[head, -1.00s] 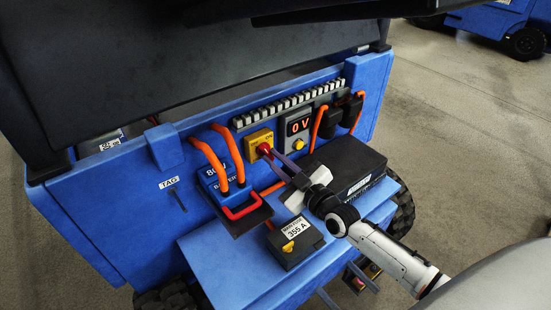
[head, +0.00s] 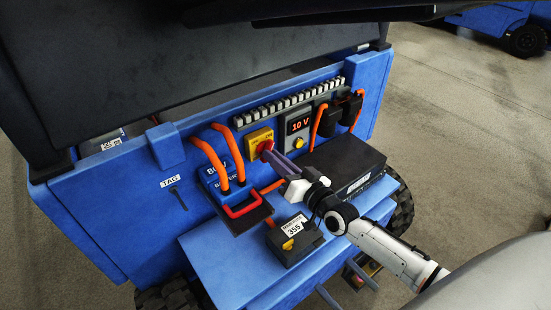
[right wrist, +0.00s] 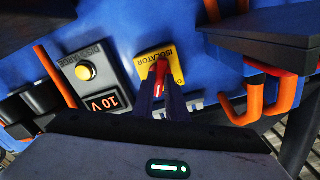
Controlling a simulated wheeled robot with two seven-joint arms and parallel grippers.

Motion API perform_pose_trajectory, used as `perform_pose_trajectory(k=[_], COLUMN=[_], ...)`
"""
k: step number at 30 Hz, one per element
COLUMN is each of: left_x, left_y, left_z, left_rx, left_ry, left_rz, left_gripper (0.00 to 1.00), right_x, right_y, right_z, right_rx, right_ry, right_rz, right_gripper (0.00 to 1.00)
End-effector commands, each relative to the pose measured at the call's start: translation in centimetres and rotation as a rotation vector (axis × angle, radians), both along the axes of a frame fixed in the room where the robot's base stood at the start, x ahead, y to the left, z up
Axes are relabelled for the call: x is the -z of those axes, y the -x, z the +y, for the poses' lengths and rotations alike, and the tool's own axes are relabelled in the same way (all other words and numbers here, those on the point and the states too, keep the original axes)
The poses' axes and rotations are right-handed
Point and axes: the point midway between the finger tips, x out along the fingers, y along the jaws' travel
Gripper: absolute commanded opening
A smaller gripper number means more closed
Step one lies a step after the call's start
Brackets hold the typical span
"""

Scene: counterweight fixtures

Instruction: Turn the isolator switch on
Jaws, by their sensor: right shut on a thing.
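The isolator switch has a yellow plate (head: 259,137) on the blue panel, between the battery connector and the voltage display. Its red handle (head: 266,147) sits at the plate's lower right. My right gripper (head: 270,154) reaches in from the right, and its dark fingers are shut on the red handle. In the right wrist view the yellow plate (right wrist: 175,62) reads "ISOLATOR", and the red handle (right wrist: 159,72) shows between the fingertips, which hide part of it. The display (head: 298,125) reads 10 V. My left gripper is not in view.
A blue battery connector (head: 221,178) with orange cables and a red handle stands left of the switch. A black box (head: 343,165) lies on the right of the ledge. A box labelled 355 (head: 294,241) sits in front. Black plugs (head: 328,119) hang at the right.

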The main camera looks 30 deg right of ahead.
Motion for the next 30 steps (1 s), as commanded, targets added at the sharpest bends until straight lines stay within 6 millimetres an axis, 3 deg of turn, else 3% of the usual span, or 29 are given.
perform_pose_trajectory(k=[12,30], left_x=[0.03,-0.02], left_y=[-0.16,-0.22], left_z=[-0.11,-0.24], left_rx=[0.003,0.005], left_ry=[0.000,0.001], left_rz=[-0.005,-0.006], left_gripper=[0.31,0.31], right_x=[0.10,0.08], right_y=[0.05,0.05], right_z=[0.04,0.04], right_rx=[-0.001,-0.001], right_ry=[-0.260,-0.334], right_rz=[0.038,0.048], right_gripper=[0.00,0.00])
